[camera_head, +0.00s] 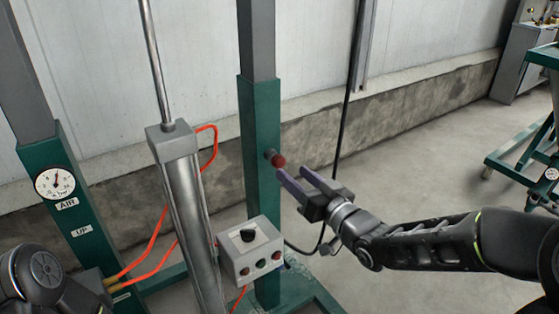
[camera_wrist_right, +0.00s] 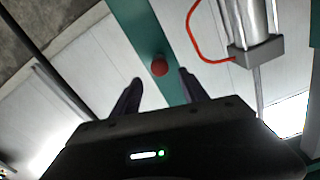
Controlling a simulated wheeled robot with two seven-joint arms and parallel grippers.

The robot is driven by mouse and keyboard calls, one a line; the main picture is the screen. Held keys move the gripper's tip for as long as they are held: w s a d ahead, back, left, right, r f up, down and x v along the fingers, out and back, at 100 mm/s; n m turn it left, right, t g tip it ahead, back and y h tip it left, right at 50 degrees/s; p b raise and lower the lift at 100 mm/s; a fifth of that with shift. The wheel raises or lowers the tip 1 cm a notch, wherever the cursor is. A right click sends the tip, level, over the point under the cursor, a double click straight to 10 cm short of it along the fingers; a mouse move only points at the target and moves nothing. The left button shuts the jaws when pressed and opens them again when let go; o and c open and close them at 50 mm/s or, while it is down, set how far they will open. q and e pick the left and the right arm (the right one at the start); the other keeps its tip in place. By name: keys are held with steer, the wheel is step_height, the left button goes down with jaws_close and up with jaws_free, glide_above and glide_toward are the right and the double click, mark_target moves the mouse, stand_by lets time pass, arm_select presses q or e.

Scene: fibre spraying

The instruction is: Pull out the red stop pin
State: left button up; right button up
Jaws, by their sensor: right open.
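The red stop pin (camera_head: 278,160) has a round red knob and sticks out from the right side of the green post (camera_head: 260,140). My right gripper (camera_head: 291,172) is open, its two purple fingers pointing at the knob from the right, close to it in the picture. In the right wrist view the red knob (camera_wrist_right: 159,68) shows between and beyond the open fingertips (camera_wrist_right: 162,78), against the green post. No grip on the knob shows. Of my left arm only a dark part shows at the lower left; its gripper is out of view.
A grey cylinder with a rod (camera_head: 185,200) stands left of the post, with orange hoses. A control box (camera_head: 250,250) with a black knob and buttons sits below the pin. A pressure gauge (camera_head: 55,183) is at left. A black cable hangs behind my right gripper.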

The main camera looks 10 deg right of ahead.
mark_target(282, 164)
steer(key=shift+x, duration=3.9)
steer(key=shift+c, duration=0.3)
jaws_close()
